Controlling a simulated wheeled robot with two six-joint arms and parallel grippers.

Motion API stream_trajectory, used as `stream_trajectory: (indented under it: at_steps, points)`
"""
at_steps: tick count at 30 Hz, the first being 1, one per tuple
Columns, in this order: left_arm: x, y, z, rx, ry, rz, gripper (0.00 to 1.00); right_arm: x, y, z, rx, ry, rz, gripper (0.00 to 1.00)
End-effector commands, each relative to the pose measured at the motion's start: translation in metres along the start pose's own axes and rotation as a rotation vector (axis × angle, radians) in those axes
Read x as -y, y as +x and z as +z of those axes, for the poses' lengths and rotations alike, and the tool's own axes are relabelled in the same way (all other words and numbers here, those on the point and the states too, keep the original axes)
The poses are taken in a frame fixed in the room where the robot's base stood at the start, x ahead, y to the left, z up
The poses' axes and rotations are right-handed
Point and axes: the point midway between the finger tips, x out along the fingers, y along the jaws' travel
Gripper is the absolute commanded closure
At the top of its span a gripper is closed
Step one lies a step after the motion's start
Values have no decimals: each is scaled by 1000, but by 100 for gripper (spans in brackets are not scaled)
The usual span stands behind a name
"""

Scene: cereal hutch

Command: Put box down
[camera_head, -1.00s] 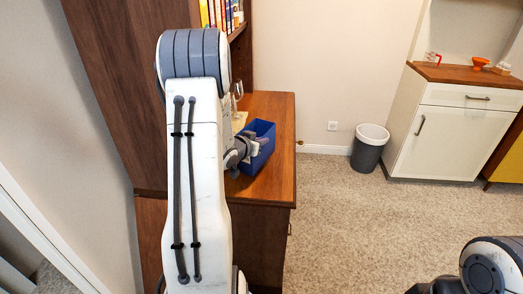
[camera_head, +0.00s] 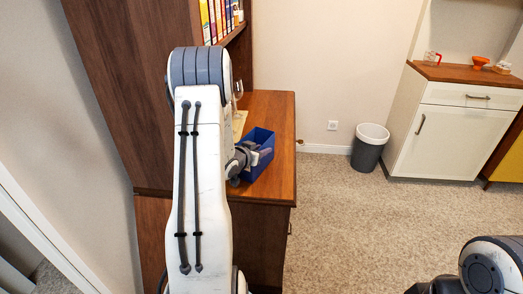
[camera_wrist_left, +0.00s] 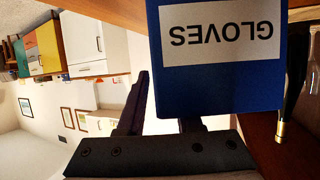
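A blue box (camera_head: 262,172) is at the desk, partly covered by my left gripper (camera_head: 258,154). In the left wrist view the blue box (camera_wrist_left: 215,90) fills the upper middle, its white GLOVES label upside down. My left gripper (camera_wrist_left: 165,108) shows dark fingers at the box's edge; one finger runs behind the box and its tip is hidden. The gripper is shut on the box's side. The brown desk top (camera_head: 275,110) lies under the box; I cannot tell whether they touch. My right arm shows at the bottom right, its gripper out of view.
A tall brown hutch (camera_head: 125,90) with upright cereal boxes (camera_head: 215,18) rises at the left. A glass (camera_head: 238,92) and a yellowish flat item (camera_head: 239,122) are behind the gripper. A grey bin (camera_head: 369,148) and white cabinet (camera_head: 440,140) stand across open carpet.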

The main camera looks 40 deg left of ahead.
Motion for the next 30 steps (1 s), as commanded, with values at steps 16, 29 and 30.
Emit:
stream_trajectory:
  at_steps: [16,29,30]
  points:
    - [2,-43,-4,-1,-1,-4,66,0,-2,0,0,0,0,100]
    - [1,-116,-3,-1,-1,-2,66,0,-4,0,0,0,0,100]
    - [1,-118,-3,-1,0,-1,66,0,-4,0,0,0,0,100]
